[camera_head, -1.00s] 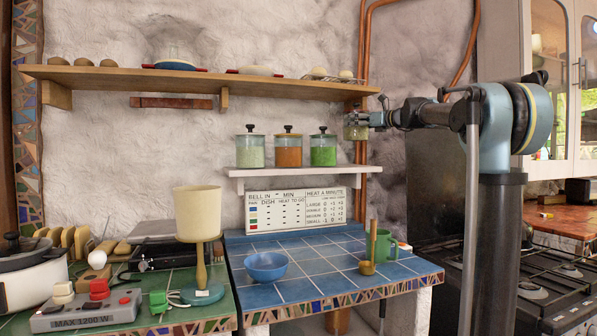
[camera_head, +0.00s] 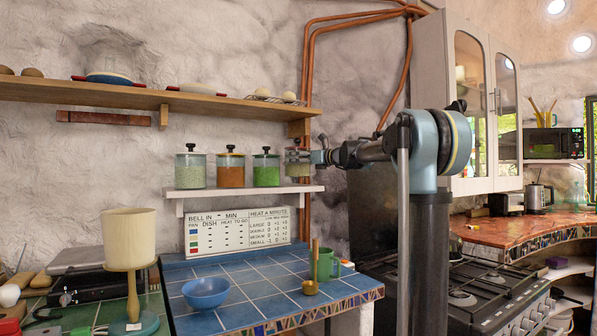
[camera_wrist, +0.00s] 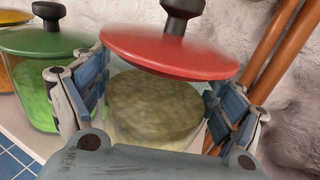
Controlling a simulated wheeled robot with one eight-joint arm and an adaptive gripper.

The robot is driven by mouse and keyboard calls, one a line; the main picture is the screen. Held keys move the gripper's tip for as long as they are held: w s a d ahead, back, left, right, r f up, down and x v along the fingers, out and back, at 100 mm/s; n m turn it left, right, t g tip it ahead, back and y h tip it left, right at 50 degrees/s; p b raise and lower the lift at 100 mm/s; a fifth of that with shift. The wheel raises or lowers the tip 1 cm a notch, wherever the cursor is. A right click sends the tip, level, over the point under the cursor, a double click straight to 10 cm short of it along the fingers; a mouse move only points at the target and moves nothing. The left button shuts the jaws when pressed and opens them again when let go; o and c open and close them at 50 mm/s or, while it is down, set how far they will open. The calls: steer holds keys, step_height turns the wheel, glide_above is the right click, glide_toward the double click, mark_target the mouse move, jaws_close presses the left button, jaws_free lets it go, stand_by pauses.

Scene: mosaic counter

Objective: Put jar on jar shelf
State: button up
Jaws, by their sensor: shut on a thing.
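The held jar (camera_head: 297,170) has pale yellow-green contents. In the wrist view the jar (camera_wrist: 155,105) shows a red lid with a dark knob. My gripper (camera_head: 303,158) is shut around its sides, with blue-padded fingers on both sides in the wrist view (camera_wrist: 158,112). The jar is upright over the right end of the white jar shelf (camera_head: 245,192), right of the green jar (camera_head: 266,173). Its base is close to the shelf top; I cannot tell whether it touches. An orange jar (camera_head: 231,173) and a pale green jar (camera_head: 191,173) stand further left.
A wooden shelf (camera_head: 150,98) with dishes runs above the jars. Copper pipes (camera_head: 308,90) rise just right of the jar. Below are a sign board (camera_head: 240,231) and a blue tiled counter (camera_head: 245,285) with a blue bowl (camera_head: 206,293) and green mug (camera_head: 325,264).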

mark_target(299, 166)
steer(key=shift+f, duration=1.7)
steer(key=o, duration=1.4)
steer(key=shift+c, duration=0.2)
steer(key=shift+d, duration=0.1)
steer(key=v, duration=1.2)
steer(key=shift+s, duration=0.1)
